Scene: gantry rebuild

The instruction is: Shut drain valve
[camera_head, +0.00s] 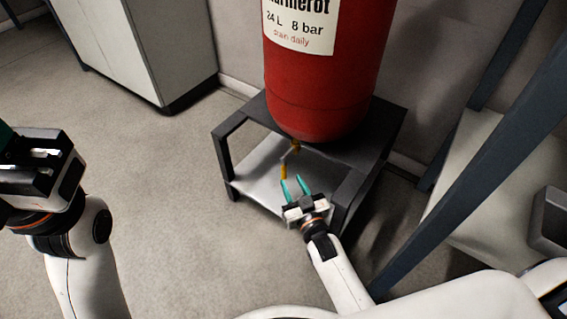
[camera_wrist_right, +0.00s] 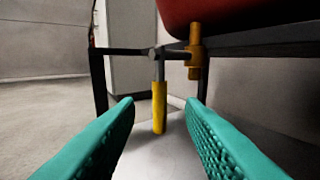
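The red tank (camera_head: 322,85) stands upright on a dark metal stand (camera_head: 222,150). The drain valve (camera_head: 294,147) hangs below the tank's underside; its brass body (camera_wrist_right: 195,52) shows in the right wrist view. Its yellow-sleeved handle (camera_wrist_right: 159,106) points downward from a grey stem. My right gripper (camera_head: 293,187) is open, with teal fingers. In the right wrist view the handle stands ahead, between the two fingers, and they do not appear to touch it. My left gripper (camera_head: 30,160) is at the left edge, far from the valve; its fingertips are mostly out of frame.
The stand has a pale lower shelf (camera_head: 262,190) under the valve and dark legs around it. A grey-white cabinet (camera_head: 140,45) stands at the back left. Dark blue diagonal beams (camera_head: 462,165) cross the right side. The floor (camera_head: 165,180) at left is clear.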

